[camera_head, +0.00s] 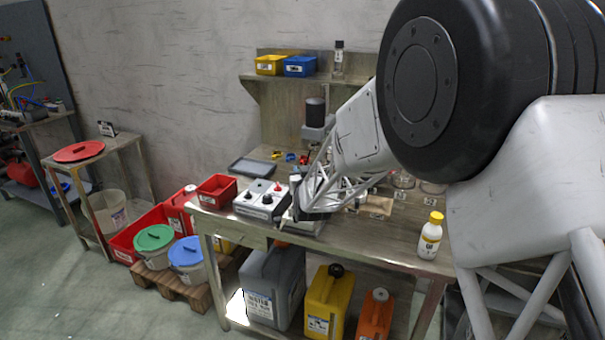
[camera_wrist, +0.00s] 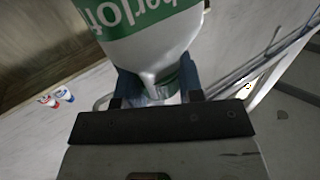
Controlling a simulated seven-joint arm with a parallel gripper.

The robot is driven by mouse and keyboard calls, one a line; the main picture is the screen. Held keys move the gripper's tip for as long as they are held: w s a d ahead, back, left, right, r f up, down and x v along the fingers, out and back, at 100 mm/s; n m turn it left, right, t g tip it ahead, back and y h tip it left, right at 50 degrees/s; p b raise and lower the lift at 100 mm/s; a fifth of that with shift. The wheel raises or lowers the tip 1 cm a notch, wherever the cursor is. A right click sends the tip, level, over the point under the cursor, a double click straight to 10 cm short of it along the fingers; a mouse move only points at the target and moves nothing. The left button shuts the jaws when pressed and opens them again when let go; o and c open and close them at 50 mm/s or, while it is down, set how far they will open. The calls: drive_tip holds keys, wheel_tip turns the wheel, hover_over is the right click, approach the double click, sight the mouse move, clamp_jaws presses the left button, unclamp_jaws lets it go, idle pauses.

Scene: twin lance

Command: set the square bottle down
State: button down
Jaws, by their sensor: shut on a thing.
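My gripper (camera_wrist: 158,84) is shut on a white bottle with a green printed label (camera_wrist: 150,42), which I take to be the square bottle. The two blue-grey fingers press on its narrow lower part in the wrist view. The upper part of the bottle is cut off by the frame edge. In the head view my gripper (camera_head: 308,208) is low over the workbench (camera_head: 375,238), near its front edge. I cannot make out the held bottle there, nor tell whether it touches the bench.
A white bottle with a yellow cap (camera_head: 430,235) stands on the bench at right. A white control box (camera_head: 260,199) and red bin (camera_head: 217,188) are left of my gripper. A grey tray (camera_head: 252,167) lies behind. Bare bench top shows between gripper and yellow-capped bottle.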

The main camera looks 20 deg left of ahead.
drive_tip(key=shift+f, duration=0.1)
drive_tip(key=c, duration=0.8)
unclamp_jaws()
drive_tip(key=shift+f, duration=0.1)
drive_tip(key=shift+o, duration=0.2)
drive_tip(key=shift+r, duration=0.2)
drive_tip(key=v, duration=1.2)
drive_tip(key=shift+d, duration=0.1)
